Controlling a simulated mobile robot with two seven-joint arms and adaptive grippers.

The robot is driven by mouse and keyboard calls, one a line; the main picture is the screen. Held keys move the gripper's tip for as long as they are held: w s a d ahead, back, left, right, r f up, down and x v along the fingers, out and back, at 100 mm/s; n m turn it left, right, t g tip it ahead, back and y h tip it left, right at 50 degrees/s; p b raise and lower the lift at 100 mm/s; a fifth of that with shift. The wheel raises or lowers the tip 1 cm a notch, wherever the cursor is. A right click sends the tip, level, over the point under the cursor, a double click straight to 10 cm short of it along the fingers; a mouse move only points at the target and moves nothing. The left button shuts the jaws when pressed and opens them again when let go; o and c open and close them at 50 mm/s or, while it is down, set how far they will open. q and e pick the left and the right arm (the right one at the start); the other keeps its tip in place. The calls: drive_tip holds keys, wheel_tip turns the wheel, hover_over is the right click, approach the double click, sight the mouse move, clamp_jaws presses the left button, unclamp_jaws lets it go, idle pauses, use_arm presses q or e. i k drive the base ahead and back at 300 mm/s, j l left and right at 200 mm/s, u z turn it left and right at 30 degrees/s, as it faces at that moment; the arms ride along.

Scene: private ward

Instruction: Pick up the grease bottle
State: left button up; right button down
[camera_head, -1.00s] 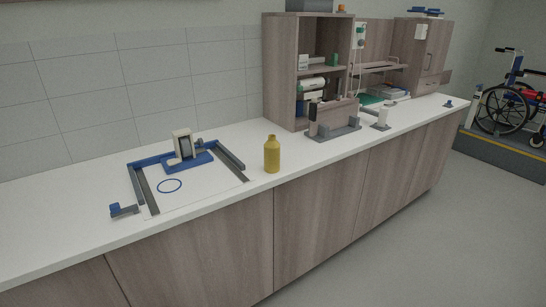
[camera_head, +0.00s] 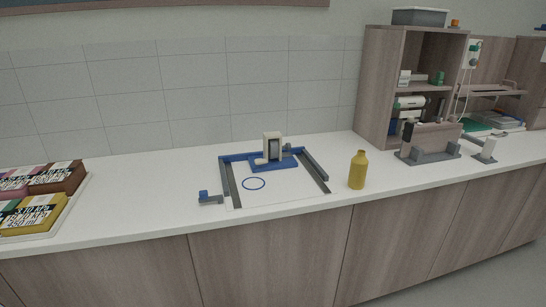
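A yellow bottle (camera_head: 358,171) with a narrow neck and cap, which looks like the grease bottle, stands upright on the white counter (camera_head: 130,207), near its front edge. It is just right of a blue and grey frame fixture and nothing touches it. Neither of my grippers shows in the head view.
The frame fixture (camera_head: 321,177) holds a beige device (camera_head: 271,147) and surrounds a blue ring mark (camera_head: 254,183). A tray of labelled packs (camera_head: 40,205) lies at the left. A wooden shelf unit (camera_head: 375,95) and a grey holder (camera_head: 430,157) stand right of the bottle.

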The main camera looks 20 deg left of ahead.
sight(359, 164)
drive_tip(key=i+l, duration=0.2)
drive_tip(key=i+l+u, duration=0.15)
drive_tip(key=l, duration=0.25)
drive_tip(key=i+l, duration=0.2)
drive_tip(key=l, duration=0.15)
drive_tip(key=i+l+u, duration=0.15)
drive_tip(key=i+l, duration=0.2)
drive_tip(key=l, duration=0.3)
drive_tip(key=i+l+u, duration=0.15)
drive_tip(key=l, duration=0.2)
drive_tip(key=i+l, duration=0.2)
drive_tip(key=l, duration=0.15)
drive_tip(key=i+l+u, duration=0.15)
drive_tip(key=l, duration=0.2)
